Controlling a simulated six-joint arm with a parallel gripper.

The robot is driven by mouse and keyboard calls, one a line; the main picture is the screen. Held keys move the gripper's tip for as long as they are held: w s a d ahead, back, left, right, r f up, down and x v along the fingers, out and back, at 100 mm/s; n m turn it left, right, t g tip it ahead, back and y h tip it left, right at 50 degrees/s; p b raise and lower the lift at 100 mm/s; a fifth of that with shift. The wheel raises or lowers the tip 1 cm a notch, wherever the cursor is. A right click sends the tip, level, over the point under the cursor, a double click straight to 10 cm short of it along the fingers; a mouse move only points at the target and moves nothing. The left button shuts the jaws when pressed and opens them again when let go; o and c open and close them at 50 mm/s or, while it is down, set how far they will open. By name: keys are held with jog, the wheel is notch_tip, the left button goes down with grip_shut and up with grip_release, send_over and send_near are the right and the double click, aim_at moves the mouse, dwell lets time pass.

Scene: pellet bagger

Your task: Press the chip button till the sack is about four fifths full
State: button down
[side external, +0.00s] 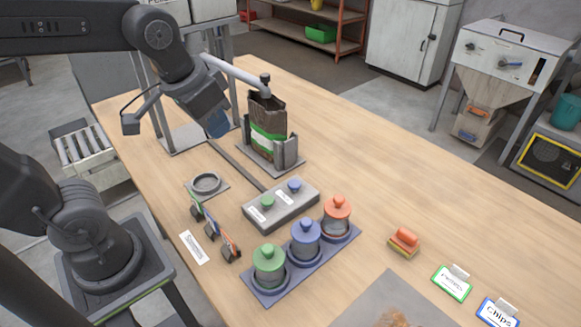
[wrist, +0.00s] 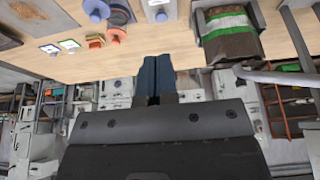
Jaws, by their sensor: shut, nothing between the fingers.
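The sack (side external: 268,125), brown with a green and white band, stands upright in a grey holder (side external: 290,152) under the spout's end. Its fill level cannot be made out. It also shows in the wrist view (wrist: 230,38). The grey button box (side external: 282,208) lies in front of it, with a green button (side external: 267,202) and a blue button (side external: 294,186). The box labels are too small to read, so I cannot tell which is the chip button. My gripper (side external: 217,126) is shut and empty, in the air left of the sack, apart from the buttons; its fingers show in the wrist view (wrist: 157,62).
A rack holds green (side external: 268,265), blue (side external: 305,240) and orange (side external: 337,215) lidded jars. A round dish (side external: 206,183) and small upright tools (side external: 210,222) are left of the box. A brush (side external: 404,240) and cards marked Pellets (side external: 452,283) and Chips (side external: 497,312) lie right.

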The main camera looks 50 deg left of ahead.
jog(key=w+f+g, duration=0.1)
jog(key=w+g, duration=0.1)
jog(key=w, duration=0.7)
jog(key=g, duration=0.3)
send_over(293, 183)
jog(key=w, duration=0.1)
notch_tip(293, 183, down, 6)
jog(key=r, duration=0.1)
jog(key=shift+w+a+f+h, duration=0.1)
jog(key=shift+a+f+h, duration=0.15)
jog(key=shift+a+h, duration=0.1)
jog(key=shift+f, duration=0.1)
jog(key=f, duration=1.3)
jog(key=shift+s+d+f, duration=0.35)
jog(key=shift+f, duration=0.05)
jog(key=shift+f, duration=0.9)
jog(key=shift+s+f, duration=0.15)
jog(key=shift+s, duration=0.05)
dwell(2.7)
